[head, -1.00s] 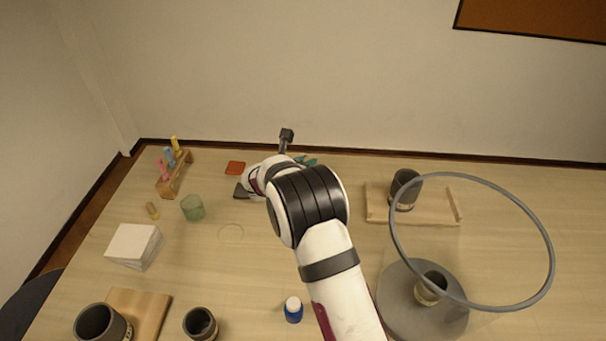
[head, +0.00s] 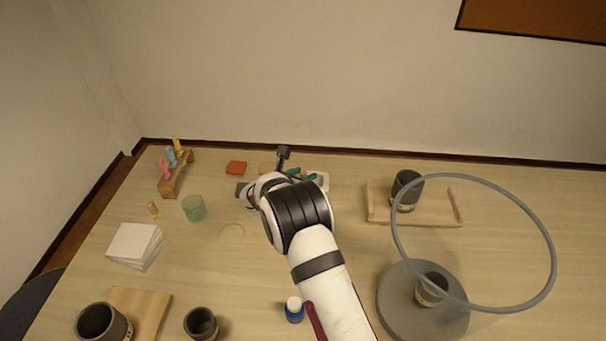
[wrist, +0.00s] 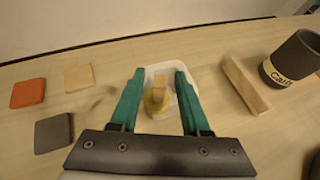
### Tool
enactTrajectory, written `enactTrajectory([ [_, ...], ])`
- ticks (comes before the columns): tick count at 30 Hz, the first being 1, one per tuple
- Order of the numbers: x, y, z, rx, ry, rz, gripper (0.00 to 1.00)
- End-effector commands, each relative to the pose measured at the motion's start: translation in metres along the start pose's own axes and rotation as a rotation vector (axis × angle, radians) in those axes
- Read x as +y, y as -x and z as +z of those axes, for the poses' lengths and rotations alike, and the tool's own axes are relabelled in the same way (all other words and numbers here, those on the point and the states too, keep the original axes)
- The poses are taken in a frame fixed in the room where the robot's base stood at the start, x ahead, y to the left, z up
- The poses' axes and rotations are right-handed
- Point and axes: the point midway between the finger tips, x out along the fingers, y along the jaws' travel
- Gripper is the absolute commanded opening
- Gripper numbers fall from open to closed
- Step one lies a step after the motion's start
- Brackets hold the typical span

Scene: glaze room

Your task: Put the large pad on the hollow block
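Several flat square pads lie at the back of the table: an orange-red pad (head: 236,168), a tan pad (head: 267,168) and a dark grey pad (wrist: 54,133). They look close in size, and I cannot tell which is the large one. My gripper (wrist: 160,74) has its green fingers apart. Beyond and below them is a white dish (wrist: 190,108) holding a yellowish object (wrist: 156,101) with a small tan block-like piece (wrist: 160,81); neither finger visibly touches these. I cannot make out a hollow block for certain. In the head view my arm hides most of the gripper.
A wooden tray (head: 447,217) with a dark cup (head: 405,190) stands to the right. A large grey ring (head: 549,240) rises over a round grey base (head: 397,315). A green glass (head: 194,208), white tiles (head: 133,240) and a peg rack (head: 174,178) stand left.

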Motion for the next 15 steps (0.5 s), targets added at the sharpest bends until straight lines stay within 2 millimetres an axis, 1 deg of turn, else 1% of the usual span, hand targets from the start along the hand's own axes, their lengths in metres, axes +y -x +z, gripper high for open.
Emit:
enactTrajectory([
  [5, 0.0, 0.003, 0.004, -0.001, -0.001, 0.001, 0.46],
  [7, 0.001, 0.014, 0.003, 0.0, 0.001, 0.002, 0.46],
  [11, 0.002, 0.046, 0.004, -0.001, 0.001, 0.004, 0.46],
  [15, 0.002, 0.084, 0.003, -0.001, 0.001, 0.004, 0.46],
])
